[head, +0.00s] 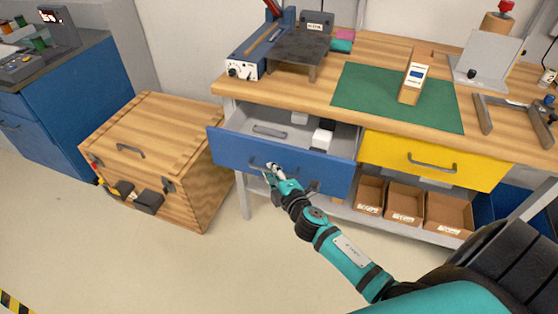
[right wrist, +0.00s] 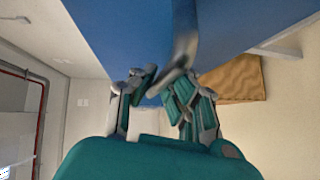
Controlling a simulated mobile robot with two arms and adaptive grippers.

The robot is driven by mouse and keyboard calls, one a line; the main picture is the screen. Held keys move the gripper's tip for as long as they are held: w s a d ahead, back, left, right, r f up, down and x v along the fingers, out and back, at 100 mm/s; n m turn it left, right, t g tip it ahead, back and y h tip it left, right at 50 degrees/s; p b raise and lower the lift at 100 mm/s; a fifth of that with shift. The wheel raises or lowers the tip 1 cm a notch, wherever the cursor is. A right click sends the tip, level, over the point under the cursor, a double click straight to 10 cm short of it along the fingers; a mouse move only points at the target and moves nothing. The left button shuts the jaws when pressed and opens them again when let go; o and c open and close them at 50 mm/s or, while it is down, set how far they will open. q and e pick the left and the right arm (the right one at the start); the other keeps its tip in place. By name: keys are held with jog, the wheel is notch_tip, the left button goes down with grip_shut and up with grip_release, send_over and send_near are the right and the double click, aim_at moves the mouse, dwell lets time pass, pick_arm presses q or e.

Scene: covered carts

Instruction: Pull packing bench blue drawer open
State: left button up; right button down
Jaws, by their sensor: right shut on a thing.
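The blue drawer (head: 312,166) of the packing bench (head: 345,62) stands pulled out, with its grey inside and a few items showing in the head view. My right gripper (head: 271,172) is at the handle on the drawer's front, shut on it. In the right wrist view the fingers (right wrist: 160,90) close around the grey handle (right wrist: 183,50), with the blue front (right wrist: 120,35) behind it. The fingers hide part of the handle. My left gripper is not in view.
A wooden crate (head: 150,150) stands left of the drawer, close to its left corner. A yellow drawer (head: 433,160) sits to the right, above several cardboard bins (head: 405,203). The floor (head: 200,270) in front of the drawer is clear at the left.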

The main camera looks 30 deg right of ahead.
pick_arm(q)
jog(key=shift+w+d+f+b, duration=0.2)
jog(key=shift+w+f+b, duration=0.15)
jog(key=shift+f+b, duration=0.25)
pick_arm(e)
jog(key=s+a, duration=0.6)
jog(key=a, duration=0.2)
jog(key=shift+s+r, duration=0.25)
jog(key=c, duration=1.4)
grip_release()
jog(key=shift+s, duration=0.1)
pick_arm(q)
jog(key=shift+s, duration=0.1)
pick_arm(e)
jog(key=s, duration=0.5)
jog(key=s+r, duration=0.1)
jog(key=s, duration=0.1)
jog(key=shift+s+a, duration=0.2)
